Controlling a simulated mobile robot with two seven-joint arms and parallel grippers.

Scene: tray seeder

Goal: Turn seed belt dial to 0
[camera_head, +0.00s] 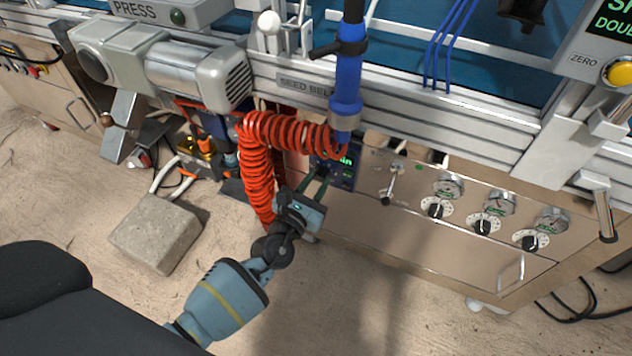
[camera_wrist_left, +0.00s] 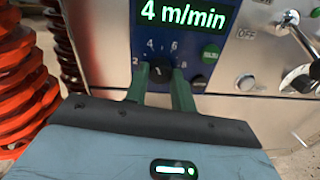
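The seed belt dial (camera_wrist_left: 160,71) is a small black knob on a blue panel, with 2, 4, 6 and 8 marked around it. The green display (camera_wrist_left: 182,13) above it reads 4 m/min. My left gripper (camera_wrist_left: 160,80) has its two green fingers on either side of the dial, at the panel. I cannot tell whether they press on it. My right gripper is not in view.
A red coiled hose (camera_head: 258,165) hangs close beside my left gripper. A blue pipe (camera_head: 347,75) comes down in front of the panel. A small lever (camera_head: 390,185) and several black knobs with gauges line the cabinet to the right. A concrete block (camera_head: 157,233) lies on the floor.

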